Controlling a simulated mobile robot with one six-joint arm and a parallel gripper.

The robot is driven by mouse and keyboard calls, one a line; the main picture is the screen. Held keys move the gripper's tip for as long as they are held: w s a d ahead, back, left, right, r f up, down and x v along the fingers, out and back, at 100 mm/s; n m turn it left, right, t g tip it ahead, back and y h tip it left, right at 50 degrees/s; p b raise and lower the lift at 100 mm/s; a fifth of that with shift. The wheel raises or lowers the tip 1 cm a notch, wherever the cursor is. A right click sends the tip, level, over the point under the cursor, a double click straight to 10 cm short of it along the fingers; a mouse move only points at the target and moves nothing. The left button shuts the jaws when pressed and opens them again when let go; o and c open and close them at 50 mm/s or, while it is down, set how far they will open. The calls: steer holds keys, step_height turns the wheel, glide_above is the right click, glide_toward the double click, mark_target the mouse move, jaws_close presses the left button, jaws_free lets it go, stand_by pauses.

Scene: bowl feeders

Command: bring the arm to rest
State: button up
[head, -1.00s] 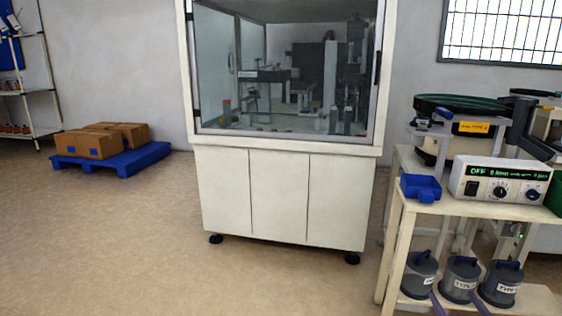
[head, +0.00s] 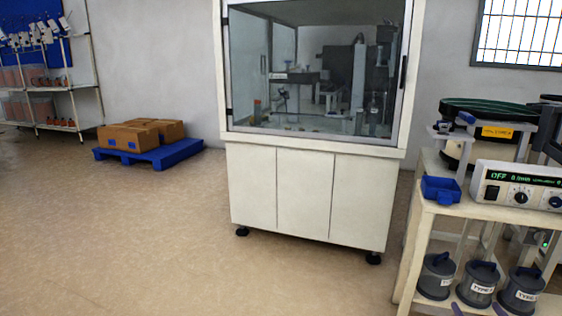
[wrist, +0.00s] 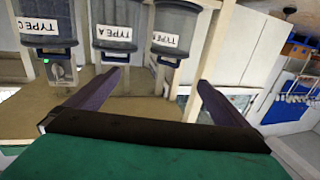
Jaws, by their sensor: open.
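My gripper (wrist: 162,76) shows in the wrist view with its two purple-grey fingers spread wide and nothing between them. Only the fingertips (head: 479,309) show at the bottom edge of the head view, in front of the canisters. The rest of my arm is out of the head view. The wrist view is turned about upside down. In it, canisters labelled TYPE C (wrist: 42,12), TYPE A (wrist: 112,14) and a third (wrist: 172,22) appear beyond the fingers, apart from them.
A feeder stand (head: 433,211) at the right carries a blue bin (head: 441,191), a control box reading OFF (head: 520,185) and a bowl feeder (head: 487,108). A glazed white cabinet (head: 305,190) stands in the middle. A blue pallet (head: 165,158) holds boxes. The floor at left is open.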

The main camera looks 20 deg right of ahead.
steer(key=w+a+r+n+y+p, duration=0.2)
steer(key=w+a+y+p, duration=0.3)
steer(key=w+a, duration=0.6)
steer(key=w+a+r+n+y+p, duration=0.3)
steer(key=w+a+p, duration=0.5)
steer(key=a, duration=0.4)
steer(key=w+a+f+n+g+y+p, duration=0.1)
steer(key=w+a+n+g+y+p, duration=0.2)
steer(key=a, duration=1.2)
steer(key=a+f+n+g+y+p, duration=0.15)
steer(key=a+g+y+p, duration=0.35)
steer(key=a, duration=0.9)
steer(key=s+a+f+n+g+p, duration=0.1)
steer(key=s+a+n+g+p, duration=0.1)
steer(key=s+a+g+p, duration=0.5)
steer(key=s+a+n+g+p, duration=0.1)
steer(key=s+a+p, duration=0.3)
steer(key=s+a, duration=0.8)
steer(key=s+f+g+h+p, duration=0.1)
steer(key=s+g+h+p, duration=0.25)
steer(key=s, duration=0.55)
steer(key=s+d+m+g+h, duration=0.2)
steer(key=s+d+m+h, duration=0.3)
steer(key=d+m, duration=0.3)
steer(key=shift+d+f+h, duration=0.3)
steer(key=shift+f+h, duration=0.05)
steer(key=shift+f, duration=0.05)
